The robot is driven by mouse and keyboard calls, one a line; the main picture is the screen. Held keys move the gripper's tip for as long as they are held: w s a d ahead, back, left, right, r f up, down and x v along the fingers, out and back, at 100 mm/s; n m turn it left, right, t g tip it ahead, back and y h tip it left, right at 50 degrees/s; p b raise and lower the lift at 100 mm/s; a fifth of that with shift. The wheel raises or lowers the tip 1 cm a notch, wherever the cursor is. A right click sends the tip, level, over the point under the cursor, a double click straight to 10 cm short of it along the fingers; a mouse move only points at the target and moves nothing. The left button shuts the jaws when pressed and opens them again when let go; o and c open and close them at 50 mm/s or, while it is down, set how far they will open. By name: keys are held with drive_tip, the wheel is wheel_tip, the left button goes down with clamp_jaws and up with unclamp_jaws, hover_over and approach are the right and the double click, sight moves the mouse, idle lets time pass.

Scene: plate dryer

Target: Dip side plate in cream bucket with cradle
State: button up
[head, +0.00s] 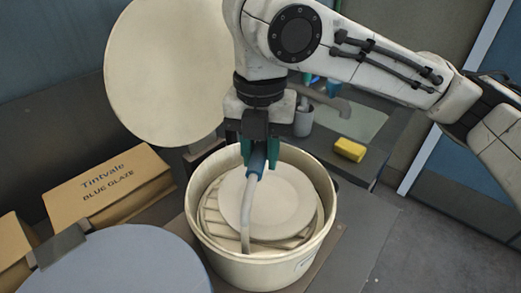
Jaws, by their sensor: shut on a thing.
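The cream bucket (328,250) stands open at the centre of the head view. Inside it a pale side plate (290,200) lies over the slatted cradle (208,215), whose slats show around the plate's left and lower edges. The cradle's grey handle (246,215) rises bent from the lower left of the plate to a blue grip (257,163). My gripper (259,157), with green fingertips, points down over the bucket's far side and is shut on the blue grip. How deep the plate sits, and any liquid, I cannot tell.
A round cream lid (165,70) stands behind left. Cardboard "Blue Glaze" boxes (110,190) lie left, and a round blue-grey surface (120,262) is at front left. A yellow sponge (350,150) and grey cup (303,122) are behind right. The floor at right is clear.

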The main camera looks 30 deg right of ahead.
drive_tip(key=shift+r+p, duration=4.45)
drive_tip(key=shift+r, duration=0.4)
